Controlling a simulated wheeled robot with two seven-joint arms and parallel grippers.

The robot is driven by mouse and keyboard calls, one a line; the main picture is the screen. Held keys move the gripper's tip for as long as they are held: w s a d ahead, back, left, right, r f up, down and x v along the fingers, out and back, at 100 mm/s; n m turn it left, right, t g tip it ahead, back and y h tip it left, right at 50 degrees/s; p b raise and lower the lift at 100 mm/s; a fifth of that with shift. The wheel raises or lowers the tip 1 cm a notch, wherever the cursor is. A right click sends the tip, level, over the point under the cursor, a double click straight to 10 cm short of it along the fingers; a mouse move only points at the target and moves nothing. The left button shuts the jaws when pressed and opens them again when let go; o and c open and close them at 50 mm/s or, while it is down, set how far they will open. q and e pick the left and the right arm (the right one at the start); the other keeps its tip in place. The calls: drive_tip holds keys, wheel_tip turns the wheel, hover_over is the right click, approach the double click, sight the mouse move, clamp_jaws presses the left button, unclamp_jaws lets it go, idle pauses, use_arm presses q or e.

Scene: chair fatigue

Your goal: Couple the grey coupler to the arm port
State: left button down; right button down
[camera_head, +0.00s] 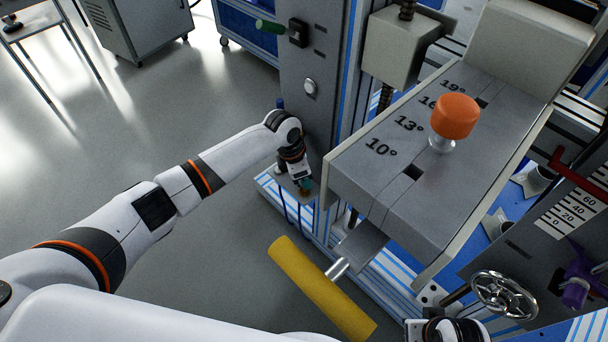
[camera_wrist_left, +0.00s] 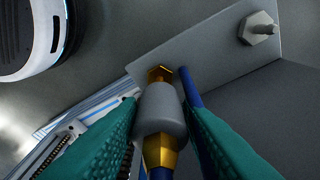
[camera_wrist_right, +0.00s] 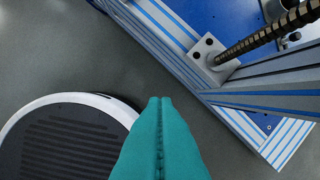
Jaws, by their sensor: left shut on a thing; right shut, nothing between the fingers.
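In the left wrist view my left gripper (camera_wrist_left: 165,125) is shut on the grey coupler (camera_wrist_left: 160,108), a grey sleeve with a brass rear end and a blue hose. Just beyond its front is a brass hex fitting (camera_wrist_left: 160,73) on a grey bracket plate (camera_wrist_left: 205,50). The coupler lines up closely with this fitting, but I cannot tell whether they are joined. In the head view my left gripper (camera_head: 304,186) is low beside the grey column, and the coupler is too small to make out. My right gripper (camera_wrist_right: 160,104) is shut and empty above the floor.
A second blue hose (camera_wrist_left: 192,88) runs beside the coupler, and a bolt (camera_wrist_left: 260,29) stands on the plate. The grey angle block (camera_head: 400,190) with an orange knob (camera_head: 455,116) and a yellow bar (camera_head: 320,288) lie to the right. A handwheel (camera_head: 503,295) is at the lower right.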

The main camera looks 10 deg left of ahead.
drive_tip(key=shift+r, duration=0.1)
idle(0.6)
drive_tip(key=shift+s+p+x, duration=0.2)
drive_tip(key=shift+p+x, duration=0.05)
drive_tip(key=shift+x, duration=0.6)
drive_tip(key=shift+s+p+x, duration=0.15)
drive_tip(key=shift+p+x, duration=0.15)
drive_tip(key=shift+x, duration=0.55)
drive_tip(key=shift+s+p+x, duration=0.2)
drive_tip(key=shift+p+x, duration=0.05)
drive_tip(key=shift+x, duration=0.6)
drive_tip(key=shift+s+f, duration=0.3)
drive_tip(key=shift+f, duration=0.5)
